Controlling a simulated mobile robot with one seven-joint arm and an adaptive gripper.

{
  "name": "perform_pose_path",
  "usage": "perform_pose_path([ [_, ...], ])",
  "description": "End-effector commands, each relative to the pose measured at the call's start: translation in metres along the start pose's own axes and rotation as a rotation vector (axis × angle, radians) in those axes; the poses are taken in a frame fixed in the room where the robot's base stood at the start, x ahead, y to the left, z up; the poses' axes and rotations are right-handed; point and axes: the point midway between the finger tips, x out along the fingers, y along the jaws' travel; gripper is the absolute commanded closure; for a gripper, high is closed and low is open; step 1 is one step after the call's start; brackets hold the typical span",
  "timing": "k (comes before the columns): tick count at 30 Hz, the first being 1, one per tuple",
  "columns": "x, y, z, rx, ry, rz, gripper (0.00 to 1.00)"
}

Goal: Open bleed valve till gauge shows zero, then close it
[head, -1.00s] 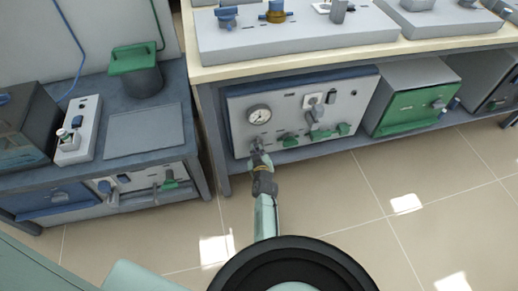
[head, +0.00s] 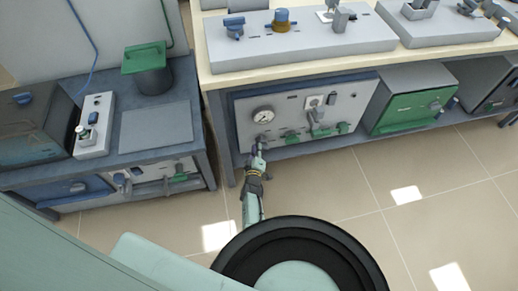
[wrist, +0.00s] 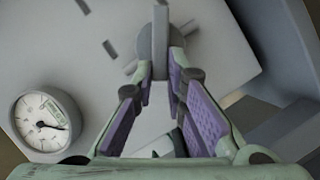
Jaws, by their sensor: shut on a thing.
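The pressure gauge (head: 263,116) is a round white dial on the grey front panel (head: 345,98) under the right bench. It also shows in the wrist view (wrist: 47,122); its dark needle points right, but the numbers are too small to read. Just below the gauge in the head view is a grey valve handle (head: 263,142). In the wrist view the handle (wrist: 160,32) is a narrow upright bar on a round base. My gripper (wrist: 162,65), with purple finger pads, is closed around its near end. In the head view my gripper (head: 257,160) reaches it from below.
A green-fronted box (head: 412,108) stands further right. The left bench (head: 208,150) is close on the left. The floor in front is clear.

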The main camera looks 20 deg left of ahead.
Motion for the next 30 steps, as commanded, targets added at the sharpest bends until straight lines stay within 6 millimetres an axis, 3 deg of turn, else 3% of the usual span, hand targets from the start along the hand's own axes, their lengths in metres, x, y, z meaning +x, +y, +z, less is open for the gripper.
perform_pose_path([
  [15, 0.001, -0.019, 0.005, -0.408, 0.002, 0.168, 1.00],
  [30, 0.001, -0.022, 0.006, -0.567, 0.003, 0.232, 1.00],
])
